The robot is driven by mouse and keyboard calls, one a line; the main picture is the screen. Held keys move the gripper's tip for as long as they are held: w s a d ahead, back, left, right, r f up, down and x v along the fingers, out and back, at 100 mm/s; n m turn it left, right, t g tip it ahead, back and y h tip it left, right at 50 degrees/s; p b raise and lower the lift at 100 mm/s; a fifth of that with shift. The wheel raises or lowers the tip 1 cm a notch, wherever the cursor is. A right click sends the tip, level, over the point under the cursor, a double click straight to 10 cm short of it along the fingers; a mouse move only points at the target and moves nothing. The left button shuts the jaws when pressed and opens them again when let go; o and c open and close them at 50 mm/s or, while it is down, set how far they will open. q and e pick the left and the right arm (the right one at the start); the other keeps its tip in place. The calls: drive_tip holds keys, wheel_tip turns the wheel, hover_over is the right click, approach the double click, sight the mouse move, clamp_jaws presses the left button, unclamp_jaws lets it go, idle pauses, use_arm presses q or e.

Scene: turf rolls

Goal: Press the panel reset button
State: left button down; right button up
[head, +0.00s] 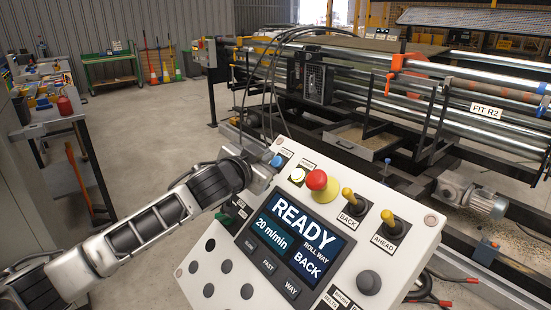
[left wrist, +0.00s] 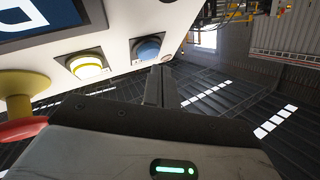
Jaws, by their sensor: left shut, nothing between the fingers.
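The white control panel (head: 262,205) is tilted in front of me, and its screen (head: 300,236) reads READY, 20 m/min, ROLL WAY BACK. A blue button (head: 277,160) sits at the panel's upper left corner; its small label is not legible, so I cannot confirm it is the reset. It also shows in the left wrist view (left wrist: 147,48). My left gripper (head: 262,167) is shut and empty, its fingertips (left wrist: 160,72) close beside the blue button. I cannot tell whether they touch it. My right gripper is out of view.
A pale lit button (head: 297,175) and a red mushroom knob (head: 316,180) on a yellow collar are close to the blue button. Yellow BACK (head: 348,194) and AHEAD (head: 388,217) levers stand farther right. Black cables (head: 272,95) arch behind the panel. Roller machinery fills the right background.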

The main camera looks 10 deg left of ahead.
use_arm(q)
drive_tip(key=shift+s+a+r+p, duration=0.15)
drive_tip(key=shift+a+r+p, duration=0.05)
drive_tip(key=shift+r+p, duration=0.25)
drive_tip(key=s+r+p, duration=0.1)
drive_tip(key=s+a+r+p, duration=0.1)
drive_tip(key=r+p, duration=0.1)
drive_tip(key=shift+s+a, duration=0.15)
drive_tip(key=shift+a, duration=0.15)
drive_tip(key=shift+f, duration=0.1)
